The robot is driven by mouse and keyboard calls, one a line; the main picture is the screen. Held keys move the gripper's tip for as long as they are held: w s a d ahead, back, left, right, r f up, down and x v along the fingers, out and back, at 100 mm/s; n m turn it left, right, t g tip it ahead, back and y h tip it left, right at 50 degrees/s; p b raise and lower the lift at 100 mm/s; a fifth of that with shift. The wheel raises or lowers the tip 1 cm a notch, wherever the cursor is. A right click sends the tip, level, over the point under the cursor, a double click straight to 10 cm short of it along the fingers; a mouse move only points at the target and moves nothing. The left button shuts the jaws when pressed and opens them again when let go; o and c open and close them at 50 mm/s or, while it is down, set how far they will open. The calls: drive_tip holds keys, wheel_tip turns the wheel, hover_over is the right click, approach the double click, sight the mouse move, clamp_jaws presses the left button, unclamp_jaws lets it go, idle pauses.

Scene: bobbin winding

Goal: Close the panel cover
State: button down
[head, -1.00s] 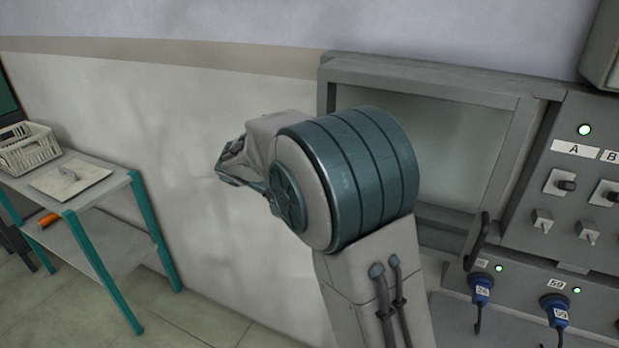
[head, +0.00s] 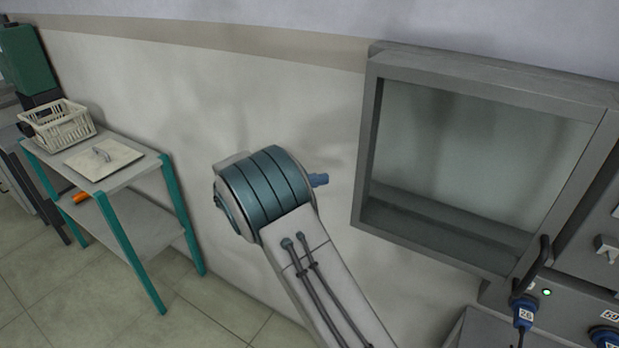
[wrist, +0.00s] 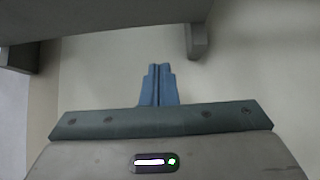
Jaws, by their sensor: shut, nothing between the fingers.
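The panel cover (head: 482,85) is a grey frame around a glassy pane, at the right of the head view. A dark handle (head: 536,265) is at its lower right corner. I cannot tell from this angle how far the cover stands from shut. My gripper (head: 319,180) shows in the head view as a small blue tip past the arm's wrist, pointing right, left of the cover's frame and apart from it. In the wrist view my gripper's blue fingers (wrist: 158,84) are pressed together, with nothing between them.
A control panel with blue plugs (head: 523,312) and a lit green lamp is at the lower right. A teal-legged table (head: 140,178) with a basket (head: 62,125) stands at the left. The wrist view has a grey overhang (wrist: 95,20) above the fingers. The wall between table and cover is bare.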

drive_tip(key=s+d+p, duration=0.1)
drive_tip(key=d+p, duration=0.1)
drive_tip(key=d, duration=0.6)
drive_tip(key=shift+s+p, duration=0.3)
drive_tip(key=shift+p, duration=0.1)
drive_tip(key=shift+d, duration=0.25)
